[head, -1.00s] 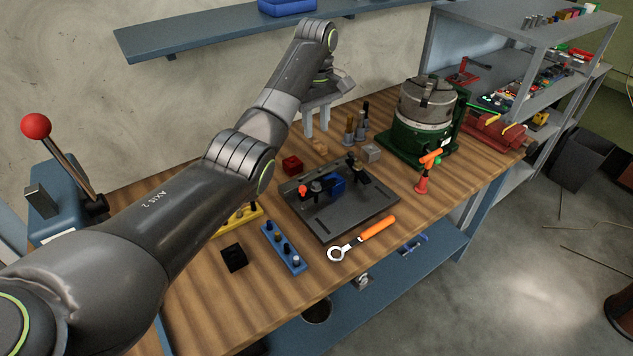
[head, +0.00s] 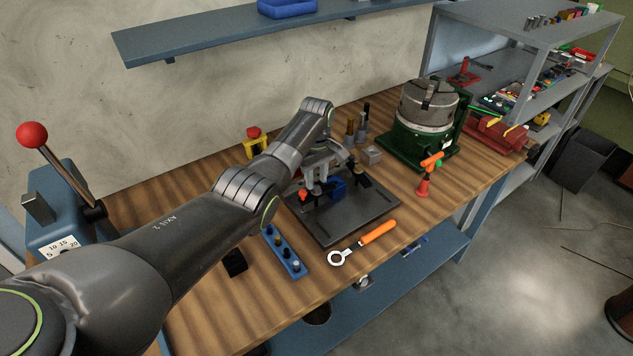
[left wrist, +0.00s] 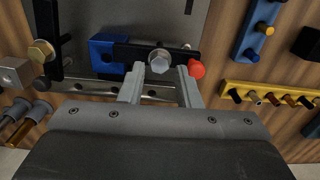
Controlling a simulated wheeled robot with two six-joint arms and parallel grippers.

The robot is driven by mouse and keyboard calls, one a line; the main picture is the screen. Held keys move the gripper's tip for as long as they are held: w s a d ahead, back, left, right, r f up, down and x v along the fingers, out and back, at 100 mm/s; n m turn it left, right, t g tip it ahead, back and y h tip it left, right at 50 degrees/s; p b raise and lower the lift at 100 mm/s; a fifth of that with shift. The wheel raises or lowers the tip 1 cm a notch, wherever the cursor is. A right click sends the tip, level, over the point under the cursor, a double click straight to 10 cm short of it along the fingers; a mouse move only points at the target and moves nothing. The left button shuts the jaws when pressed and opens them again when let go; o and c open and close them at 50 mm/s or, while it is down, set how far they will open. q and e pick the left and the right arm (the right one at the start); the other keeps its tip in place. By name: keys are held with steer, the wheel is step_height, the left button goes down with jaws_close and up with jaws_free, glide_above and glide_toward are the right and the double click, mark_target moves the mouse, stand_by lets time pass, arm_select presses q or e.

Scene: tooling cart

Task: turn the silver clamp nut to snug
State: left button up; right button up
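The silver clamp nut (left wrist: 159,62) sits on a black clamp bar (left wrist: 130,52) that lies across a blue block (left wrist: 104,54) on the dark fixture plate (head: 336,232). The bar ends in a red knob (left wrist: 196,69). My left gripper (left wrist: 161,70) is open, its two fingers apart with the nut between their tips in the left wrist view; I cannot tell whether they touch it. In the head view my left gripper (head: 317,188) is low over the plate and hides the nut. A second clamp with a brass nut (left wrist: 41,53) stands beside it. My right gripper is not in view.
An orange-handled ring wrench (head: 364,243) lies in front of the plate. A blue strip with pegs (head: 284,252) and a black block (head: 235,262) lie to its left. A green-based chuck (head: 425,115) and an orange-red tool (head: 424,184) stand to the right.

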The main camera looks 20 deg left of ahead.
mark_target(316, 190)
arm_select(q)
steer(key=shift+f, duration=1.4)
jaws_close()
